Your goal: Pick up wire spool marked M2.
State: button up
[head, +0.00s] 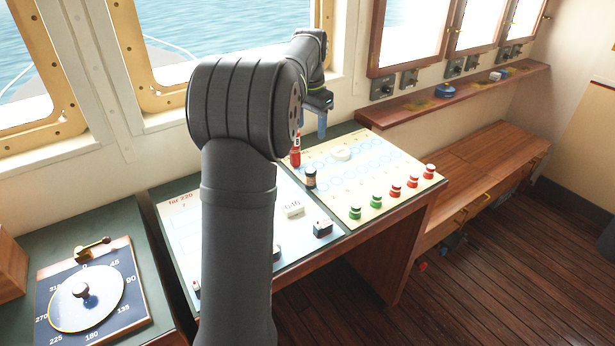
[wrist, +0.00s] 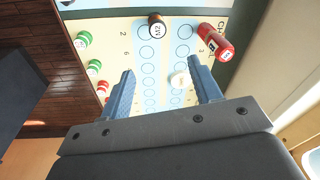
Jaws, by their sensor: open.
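The wire spool (wrist: 156,26), a small dark cylinder with a brown end and a white band that appears to read M2, is near the top of the wrist view.
A red labelled cylinder (wrist: 216,42) stands near the spool. A round white piece (wrist: 180,78) appears between the fingers, on the board below. Green pegs (head: 355,212) and red pegs (head: 396,191) line the board's front edge. A small dark block (head: 323,229) sits on the left sheet.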

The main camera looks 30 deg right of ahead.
aim_at(310, 171)
jog(key=s+a+f+n+t+h, duration=0.2)
jog(key=s+a+n, duration=0.15)
jog(key=n, duration=0.35)
jog(key=x, duration=1.7)
jog(key=shift+w+d, duration=0.1)
jog(key=shift+d, duration=0.05)
jog(key=c, duration=1.1)
